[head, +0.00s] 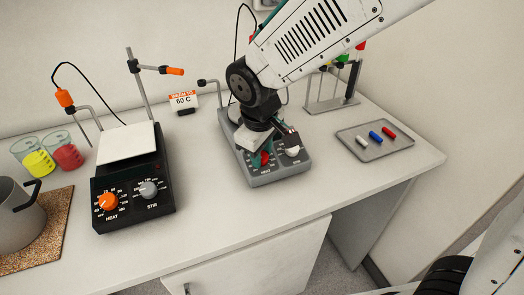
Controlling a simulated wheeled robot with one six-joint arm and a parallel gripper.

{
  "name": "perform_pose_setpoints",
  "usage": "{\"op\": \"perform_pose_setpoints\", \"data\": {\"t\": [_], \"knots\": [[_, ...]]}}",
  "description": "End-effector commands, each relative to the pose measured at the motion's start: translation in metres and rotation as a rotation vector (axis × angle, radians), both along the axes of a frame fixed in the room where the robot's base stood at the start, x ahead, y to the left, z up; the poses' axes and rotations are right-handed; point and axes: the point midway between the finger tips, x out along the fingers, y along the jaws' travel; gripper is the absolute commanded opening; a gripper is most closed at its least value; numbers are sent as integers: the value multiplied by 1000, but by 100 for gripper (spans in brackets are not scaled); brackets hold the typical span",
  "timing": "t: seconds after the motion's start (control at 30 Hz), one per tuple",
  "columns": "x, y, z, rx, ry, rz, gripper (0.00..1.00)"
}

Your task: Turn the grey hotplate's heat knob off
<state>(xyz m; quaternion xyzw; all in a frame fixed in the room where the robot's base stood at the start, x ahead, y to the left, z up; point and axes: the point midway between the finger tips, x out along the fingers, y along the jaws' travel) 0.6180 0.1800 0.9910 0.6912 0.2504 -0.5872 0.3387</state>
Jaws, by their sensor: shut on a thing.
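The grey hotplate (285,176) stands on the bench in the middle of the head view, its front panel facing me. My arm reaches down over it from the upper right and covers much of its top. My gripper (264,155) is at the left part of the front panel, shut on the heat knob (265,160), of which only a small reddish part shows. The knob's pointer and setting are hidden or too small to read. The pale stir knob (292,152) is to the right, clear of the fingers.
A black hotplate (165,205) with an orange heat knob stands to the left, near beakers of yellow (38,163) and red (68,156) liquid. A "60 C" sign (183,99) stands behind. A tray (399,151) with small coloured pieces and a rack (331,105) are right.

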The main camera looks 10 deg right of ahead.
Motion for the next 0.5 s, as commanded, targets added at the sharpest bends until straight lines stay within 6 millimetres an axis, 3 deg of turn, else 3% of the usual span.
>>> {"op": "perform_pose_setpoints", "data": {"t": [0.4,0.43,0.5], "knots": [[1,1,2,1,-5,7,8],[1,1,2,1,-6,7,33],[1,1,1,1,-5,7,52]]}}
